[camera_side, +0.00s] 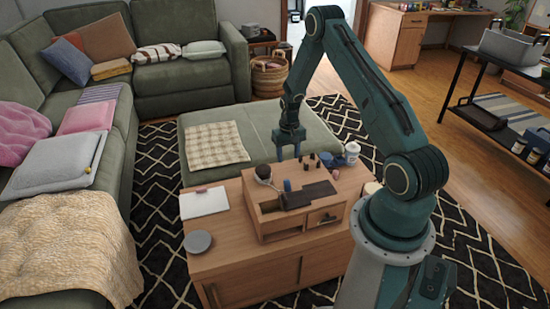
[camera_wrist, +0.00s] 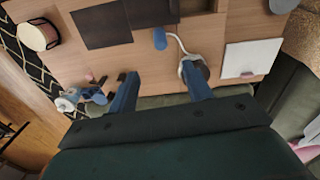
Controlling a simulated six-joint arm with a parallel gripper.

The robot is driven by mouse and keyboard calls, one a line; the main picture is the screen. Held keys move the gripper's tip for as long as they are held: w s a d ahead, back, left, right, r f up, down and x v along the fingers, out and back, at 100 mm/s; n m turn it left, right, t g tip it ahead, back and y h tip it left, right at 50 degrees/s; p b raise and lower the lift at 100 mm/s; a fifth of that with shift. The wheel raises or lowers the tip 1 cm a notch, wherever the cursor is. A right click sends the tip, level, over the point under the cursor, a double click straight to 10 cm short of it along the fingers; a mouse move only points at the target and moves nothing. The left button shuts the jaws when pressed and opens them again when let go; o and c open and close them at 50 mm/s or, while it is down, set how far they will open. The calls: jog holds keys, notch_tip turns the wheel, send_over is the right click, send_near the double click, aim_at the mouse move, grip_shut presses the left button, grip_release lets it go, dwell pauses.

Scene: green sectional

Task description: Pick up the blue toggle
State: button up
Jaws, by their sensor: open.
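The blue toggle (camera_side: 287,185) is a small upright blue peg at the wooden desk organizer (camera_side: 270,222), beside a dark panel. It also shows in the wrist view (camera_wrist: 160,39), ahead of the gap between my fingers. My gripper (camera_side: 289,155) is open and empty, above and behind the toggle in the side view. In the wrist view my gripper (camera_wrist: 161,72) has its two blue fingers spread wide. Nothing is between them but the surface below, and the toggle is apart from both.
A dark round-headed item (camera_side: 264,172) with a pale cord stands close left of the toggle. Small dark pegs (camera_side: 308,163), a white bottle (camera_side: 352,154) and a blue cup stand to the right. A white notepad (camera_side: 204,203) and grey disc (camera_side: 199,242) lie left on the wooden cabinet.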

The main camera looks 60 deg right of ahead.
aim_at(287, 180)
jog(key=shift+f, duration=0.1)
jog(key=shift+f, duration=4.2)
jog(key=shift+f, duration=0.1)
jog(key=shift+w+f, duration=0.1)
jog(key=shift+f, duration=2.4)
jog(key=shift+c, duration=0.2)
grip_shut()
jog(key=shift+r, duration=0.2)
notch_tip(287, 180, up, 20)
jog(key=shift+f, duration=0.15)
